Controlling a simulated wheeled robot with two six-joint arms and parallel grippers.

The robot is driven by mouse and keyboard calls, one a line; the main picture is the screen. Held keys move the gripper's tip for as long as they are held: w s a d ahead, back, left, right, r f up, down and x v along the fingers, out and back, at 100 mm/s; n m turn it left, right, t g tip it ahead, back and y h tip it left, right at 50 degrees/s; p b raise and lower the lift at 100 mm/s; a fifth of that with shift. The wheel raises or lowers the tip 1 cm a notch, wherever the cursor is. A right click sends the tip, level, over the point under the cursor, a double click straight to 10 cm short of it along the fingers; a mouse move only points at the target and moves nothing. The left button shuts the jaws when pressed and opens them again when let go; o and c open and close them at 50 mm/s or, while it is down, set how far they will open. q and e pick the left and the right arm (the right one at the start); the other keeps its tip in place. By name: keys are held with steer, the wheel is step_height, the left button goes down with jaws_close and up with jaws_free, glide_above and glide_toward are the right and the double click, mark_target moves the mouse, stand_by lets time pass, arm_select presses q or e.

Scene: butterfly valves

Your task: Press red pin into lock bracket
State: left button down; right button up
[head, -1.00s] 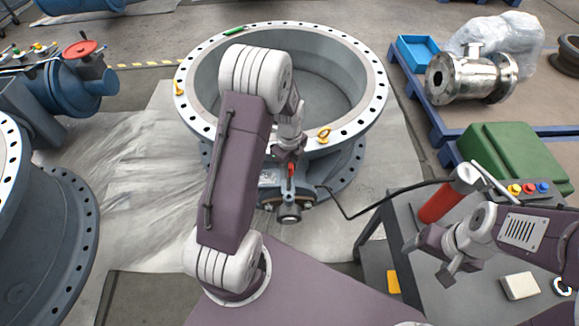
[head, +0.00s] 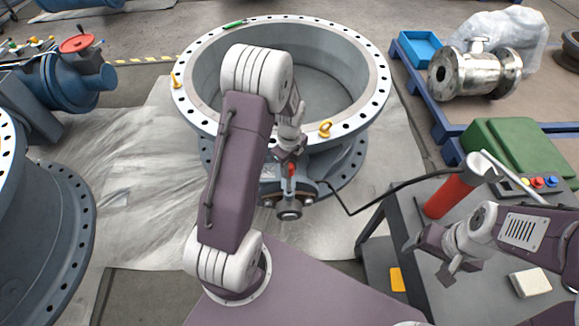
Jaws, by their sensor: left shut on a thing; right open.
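The red pin (head: 291,169) stands upright at the near side of the large valve body (head: 182,106). My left gripper (head: 290,157) is shut on the top of the red pin, coming down from above. The lock bracket around the pin's lower end is small and mostly hidden, so I cannot tell how deep the pin sits. Below it, the valve's grey shaft end (head: 289,209) points toward me. My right gripper (head: 432,257) is open and empty over the grey cart at the right.
A black cable (head: 372,205) runs from the valve to the cart.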

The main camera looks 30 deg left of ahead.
arm_select(q)
steer(key=shift+p, duration=0.3)
stand_by(0.4)
steer(key=shift+f, duration=0.1)
stand_by(0.4)
steer(key=shift+f+b, duration=0.4)
steer(key=shift+f, duration=0.2)
steer(key=shift+p, duration=0.3)
stand_by(0.5)
